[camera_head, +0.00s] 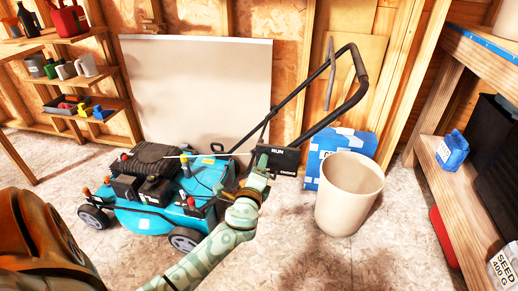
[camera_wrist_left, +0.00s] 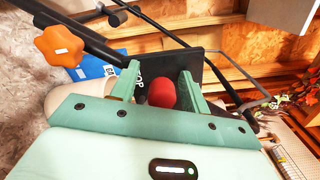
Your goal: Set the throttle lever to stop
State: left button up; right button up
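The throttle panel (camera_head: 280,159) is a dark plate on the mower's handlebar, with RUN and CHOKE lettering readable in the head view. My left gripper (camera_head: 259,166) is at the panel's left end. In the left wrist view the throttle lever's red ball knob (camera_wrist_left: 161,94) sits between the two green fingers of my left gripper (camera_wrist_left: 159,73). The fingers are apart, with a visible gap left of the knob; contact on the right is unclear. Part of the STOP lettering shows beside the knob on the panel (camera_wrist_left: 208,70). The lever's stem is hidden. My right gripper is not in view.
The teal mower (camera_head: 145,215) stands on the floor, its black handlebar (camera_head: 345,108) rising to the right. An orange star knob (camera_wrist_left: 59,45) is on the handlebar. A cream bin (camera_head: 348,195) and blue box (camera_head: 340,143) stand right of the panel. A workbench (camera_head: 455,195) is farther right.

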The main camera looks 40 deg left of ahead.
pick_arm(q)
jog(key=shift+s+d, duration=0.25)
jog(key=shift+s, duration=0.05)
jog(key=p+v, duration=0.2)
jog(key=v, duration=1.3)
jog(key=shift+s, duration=0.35)
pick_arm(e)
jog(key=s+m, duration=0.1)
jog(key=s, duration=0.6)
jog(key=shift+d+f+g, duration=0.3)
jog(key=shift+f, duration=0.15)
